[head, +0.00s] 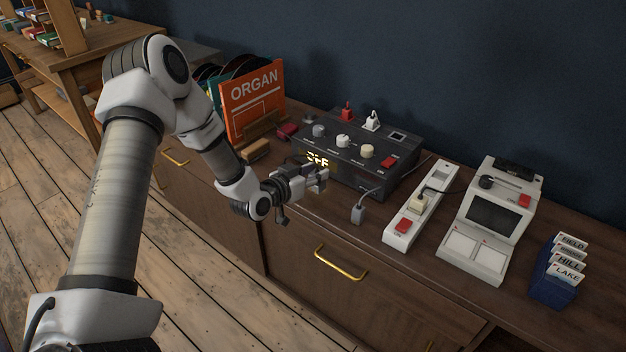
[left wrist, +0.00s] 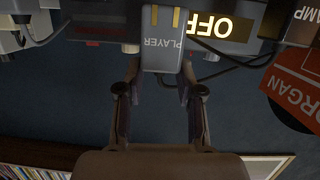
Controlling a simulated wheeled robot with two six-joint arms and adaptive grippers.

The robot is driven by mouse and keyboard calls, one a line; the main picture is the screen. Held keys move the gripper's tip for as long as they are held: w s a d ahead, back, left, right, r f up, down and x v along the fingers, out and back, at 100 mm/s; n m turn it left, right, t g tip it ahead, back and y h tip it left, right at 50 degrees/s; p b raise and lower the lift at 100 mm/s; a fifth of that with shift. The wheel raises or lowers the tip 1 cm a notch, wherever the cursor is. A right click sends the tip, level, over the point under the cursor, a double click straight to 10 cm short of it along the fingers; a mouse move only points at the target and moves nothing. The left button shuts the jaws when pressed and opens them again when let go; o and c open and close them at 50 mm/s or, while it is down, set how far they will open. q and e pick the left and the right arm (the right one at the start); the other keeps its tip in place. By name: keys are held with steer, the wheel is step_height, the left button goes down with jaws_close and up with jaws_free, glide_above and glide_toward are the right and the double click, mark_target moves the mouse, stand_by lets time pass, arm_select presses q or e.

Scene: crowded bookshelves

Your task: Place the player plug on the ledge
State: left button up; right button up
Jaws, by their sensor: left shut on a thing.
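The player plug (left wrist: 163,50) is a grey block marked PLAYER with two brass prongs, seen upside down in the left wrist view. My left gripper (left wrist: 160,78) is shut on it. In the head view my left gripper (head: 318,178) is in front of the dark control box (head: 345,155), near its lit OFF display (left wrist: 222,25); the held plug is hard to make out there. The wooden cabinet top (head: 328,223) forms a narrow ledge along the front of the box. My right gripper is not in view.
Another grey plug (head: 357,214) with a cable stands right of my gripper. A white power strip (head: 421,204), a white console (head: 487,225) and a blue card holder (head: 556,283) stand further right. An orange ORGAN sleeve (head: 252,103) stands behind left, near a brown block (head: 256,150).

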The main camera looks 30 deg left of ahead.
mark_target(312, 190)
arm_select(q)
steer(key=f, duration=0.3)
steer(key=shift+w+a+f, duration=0.2)
steer(key=shift+a+f, duration=0.05)
steer(key=shift+a, duration=0.15)
steer(key=shift+w+f, duration=0.1)
steer(key=shift+b, duration=0.4)
steer(key=o, duration=1.2)
